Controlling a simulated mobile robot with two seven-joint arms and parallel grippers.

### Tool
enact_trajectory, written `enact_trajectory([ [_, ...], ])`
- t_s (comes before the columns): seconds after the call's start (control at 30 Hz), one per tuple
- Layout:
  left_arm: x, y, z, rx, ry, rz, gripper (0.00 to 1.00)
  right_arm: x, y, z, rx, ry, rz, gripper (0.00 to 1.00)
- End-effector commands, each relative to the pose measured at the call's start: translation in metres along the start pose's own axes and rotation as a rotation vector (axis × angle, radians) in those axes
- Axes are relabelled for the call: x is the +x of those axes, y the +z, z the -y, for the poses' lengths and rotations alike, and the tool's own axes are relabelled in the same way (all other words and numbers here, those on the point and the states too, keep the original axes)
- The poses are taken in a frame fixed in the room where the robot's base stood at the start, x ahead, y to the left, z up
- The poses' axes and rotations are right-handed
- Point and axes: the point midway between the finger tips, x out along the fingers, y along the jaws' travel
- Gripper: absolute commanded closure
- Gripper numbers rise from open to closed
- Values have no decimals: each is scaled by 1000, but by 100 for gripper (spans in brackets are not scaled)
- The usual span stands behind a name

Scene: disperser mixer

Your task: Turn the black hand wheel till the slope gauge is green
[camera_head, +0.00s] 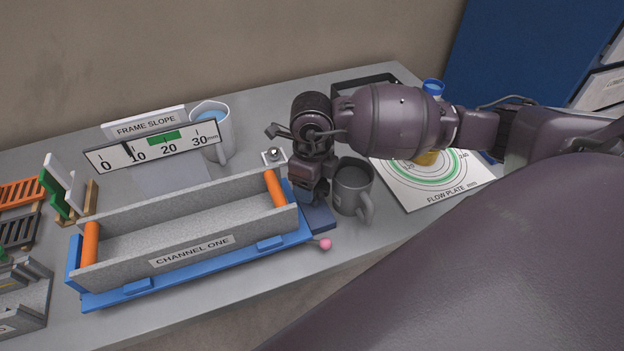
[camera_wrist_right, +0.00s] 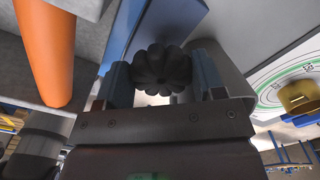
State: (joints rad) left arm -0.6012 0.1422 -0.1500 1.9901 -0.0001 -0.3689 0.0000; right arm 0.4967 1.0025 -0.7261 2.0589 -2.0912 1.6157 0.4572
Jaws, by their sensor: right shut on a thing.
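The black lobed hand wheel (camera_wrist_right: 160,68) sits between the two fingers of my right gripper (camera_wrist_right: 162,80) in the right wrist view. The gripper is shut on it. In the head view my right gripper (camera_head: 312,192) points down at the right end of the blue channel frame (camera_head: 200,270) and hides the wheel. The frame slope gauge (camera_head: 155,145) is a white scale from 0 to 30 mm behind the channel. Its green band (camera_head: 165,137) lies around 20. The black pointer (camera_head: 128,150) stands just left of the 10 mark, outside the green. My left gripper is not in view.
A grey mug (camera_head: 352,187) stands close to the right of my gripper. The flow plate (camera_head: 440,185) lies farther right. A pitcher (camera_head: 222,135) is behind the channel. Orange and grey racks (camera_head: 20,210) stand at the left. A pink knob (camera_head: 325,244) sticks out near the table's front edge.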

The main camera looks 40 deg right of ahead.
Motion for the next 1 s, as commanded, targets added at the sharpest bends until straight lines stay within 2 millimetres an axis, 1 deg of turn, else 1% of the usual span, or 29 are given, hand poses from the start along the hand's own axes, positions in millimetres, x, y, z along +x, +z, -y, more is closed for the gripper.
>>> enact_trajectory([
  [0.13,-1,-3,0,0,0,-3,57,-1,0,1,68,-2,1,61],
  [0.33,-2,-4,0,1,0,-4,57,-1,0,2,119,-2,1,61],
  [0.83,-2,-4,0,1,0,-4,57,-1,0,2,133,-3,2,61],
  [0.87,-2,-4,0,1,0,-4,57,-1,0,2,133,-3,2,33],
  [1.0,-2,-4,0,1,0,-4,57,-1,0,2,132,-2,2,12],
])
